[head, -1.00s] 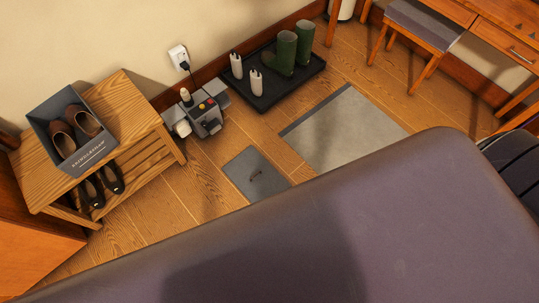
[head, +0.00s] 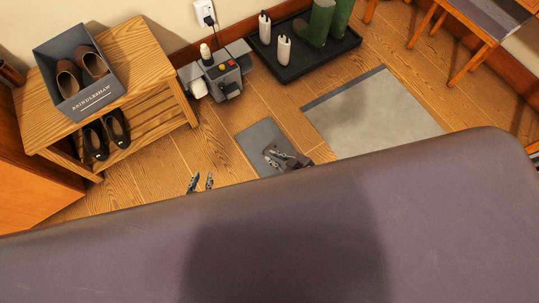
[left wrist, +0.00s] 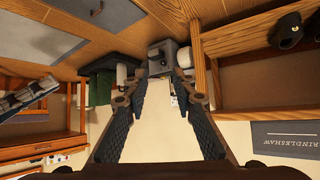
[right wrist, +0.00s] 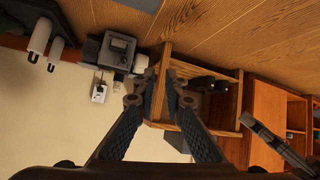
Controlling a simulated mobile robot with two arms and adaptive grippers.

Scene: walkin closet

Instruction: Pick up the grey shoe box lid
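The grey shoe box lid (head: 255,133) lies flat on the wood floor, right of the bench. It also shows at the top of the left wrist view (left wrist: 118,14), with a small dark mark or handle. My right gripper (head: 277,154) is open and empty and overlaps the lid's lower right part in the head view; contact cannot be told. My left gripper (head: 201,182) is open and empty, lower left of the lid. The grey shoe box (head: 70,45) holds brown shoes on the bench. The right wrist view shows my right fingers (right wrist: 160,82) apart with nothing between.
The wooden bench (head: 150,60) has dark shoes (head: 104,134) on its lower shelf. A grey machine (head: 220,75) stands by the wall. A black tray (head: 300,62) holds green boots and white bottle-like items. A grey mat (head: 385,115) lies right of the lid. A purple-grey surface (head: 290,230) fills the foreground.

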